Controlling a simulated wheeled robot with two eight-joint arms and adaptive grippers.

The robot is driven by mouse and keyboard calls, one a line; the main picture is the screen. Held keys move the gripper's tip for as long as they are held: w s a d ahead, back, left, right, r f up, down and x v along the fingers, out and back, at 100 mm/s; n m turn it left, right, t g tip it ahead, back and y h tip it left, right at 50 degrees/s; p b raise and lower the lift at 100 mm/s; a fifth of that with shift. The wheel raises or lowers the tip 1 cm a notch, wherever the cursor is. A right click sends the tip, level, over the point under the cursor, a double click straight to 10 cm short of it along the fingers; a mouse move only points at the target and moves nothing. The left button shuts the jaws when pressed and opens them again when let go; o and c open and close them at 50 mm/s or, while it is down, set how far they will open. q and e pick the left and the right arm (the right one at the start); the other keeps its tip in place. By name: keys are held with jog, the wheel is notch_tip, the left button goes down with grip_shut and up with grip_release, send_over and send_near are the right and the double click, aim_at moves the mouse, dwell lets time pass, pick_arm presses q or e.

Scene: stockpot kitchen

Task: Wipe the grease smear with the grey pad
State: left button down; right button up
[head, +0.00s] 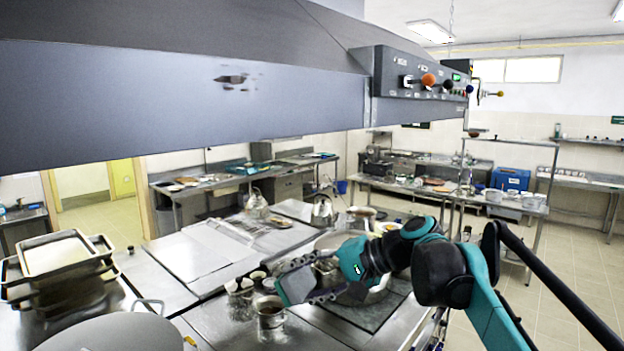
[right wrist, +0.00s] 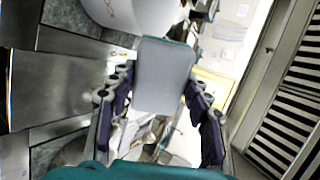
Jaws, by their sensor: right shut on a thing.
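The grease smear (head: 233,78) is a dark, broken streak with fainter spots on the front face of the grey hood (head: 170,95), in the upper left of the head view. My right gripper (head: 318,281) is shut on the grey pad (head: 296,287), low over the steel cooktop and well below and to the right of the smear. In the right wrist view the pad (right wrist: 164,75) is a flat grey slab with a teal edge, between the two fingers. The smear does not show in that view. My left gripper is not in view.
A control panel (head: 424,77) with coloured knobs juts from the hood's right end. Metal pots (head: 270,312) and kettles (head: 322,211) stand on the cooktop below. Stacked trays (head: 62,262) and a large round lid (head: 112,333) are at the lower left. Open air lies in front of the hood.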

jog(key=s+r+m+t+y+p, duration=0.1)
jog(key=s+r+t+p, duration=0.15)
jog(key=r, duration=0.95)
jog(key=s+d+r+m+t+p, duration=0.1)
jog(key=r+m+t+p, duration=0.2)
jog(key=r, duration=1)
jog(key=s+r+t+y+p, duration=0.1)
jog(key=s+r+t+p, duration=0.3)
jog(key=r, duration=0.8)
jog(key=shift+g, duration=0.75)
jog(key=shift+w+a+r+p, duration=0.1)
jog(key=shift+w+a, duration=0.6)
jog(key=shift+w, duration=0.45)
jog(key=shift+w+a+r+p, duration=0.15)
jog(key=shift+w+a, duration=0.5)
jog(key=shift+w, duration=0.45)
jog(key=shift+w+a+f+p, duration=0.1)
jog(key=shift+w+a, duration=0.6)
jog(key=shift+w, duration=0.45)
jog(key=shift+p+x, duration=0.35)
jog(key=shift+x, duration=0.55)
